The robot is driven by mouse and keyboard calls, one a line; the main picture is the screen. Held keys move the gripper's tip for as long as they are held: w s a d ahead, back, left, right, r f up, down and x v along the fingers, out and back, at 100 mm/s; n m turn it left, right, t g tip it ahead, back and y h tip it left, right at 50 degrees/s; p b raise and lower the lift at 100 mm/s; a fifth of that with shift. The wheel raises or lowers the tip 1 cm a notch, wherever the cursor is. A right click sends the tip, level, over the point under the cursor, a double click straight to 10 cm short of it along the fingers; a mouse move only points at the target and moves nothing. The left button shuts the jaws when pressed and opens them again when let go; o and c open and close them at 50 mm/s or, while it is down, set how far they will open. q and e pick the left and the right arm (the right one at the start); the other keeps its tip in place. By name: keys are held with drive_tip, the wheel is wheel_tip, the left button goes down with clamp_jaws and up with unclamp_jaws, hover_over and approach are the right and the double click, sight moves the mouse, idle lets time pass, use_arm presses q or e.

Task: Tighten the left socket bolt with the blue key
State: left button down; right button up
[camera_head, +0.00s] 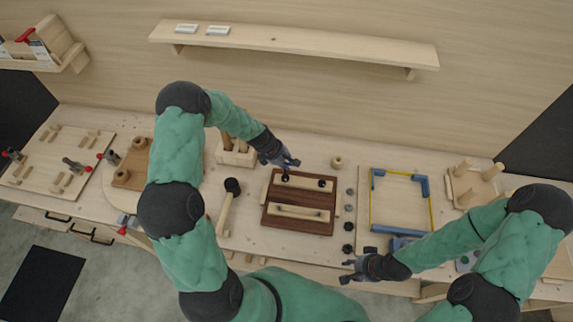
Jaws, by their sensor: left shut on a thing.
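A dark brown wooden board (272,218) with two pale bars lies in the middle of the bench. On its upper bar are two dark round bolt heads, the left socket bolt (285,177) and the right one (321,184). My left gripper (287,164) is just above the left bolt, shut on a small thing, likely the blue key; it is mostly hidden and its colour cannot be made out. Whether it touches the bolt is unclear. My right gripper (346,271) is open and empty near the bench's front edge, below and right of the board.
A mallet (229,196) lies left of the board. Several dark round pieces (348,226) line its right side. A pale panel with blue corner pieces (397,203) lies further right. A wooden block holder (236,154) stands behind left, and a shelf (300,43) hangs above.

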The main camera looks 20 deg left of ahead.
use_arm(q)
drive_tip(key=m+g+b, duration=0.1)
drive_tip(key=m, duration=0.2)
drive_tip(key=m+g+h+b, duration=0.1)
drive_tip(key=m, duration=0.2)
drive_tip(key=shift+s+d+f, duration=0.1)
drive_tip(key=m+g+b, duration=0.1)
drive_tip(key=m, duration=0.1)
drive_tip(key=m+g+b, duration=0.1)
drive_tip(key=shift+s+m, duration=0.2)
drive_tip(key=shift+m, duration=0.2)
drive_tip(key=shift+r+n+t+p, duration=0.25)
drive_tip(key=shift+n+t, duration=0.35)
drive_tip(key=shift+n, duration=0.5)
drive_tip(key=shift+r+p, duration=1.55)
drive_tip(key=shift+r, duration=0.9)
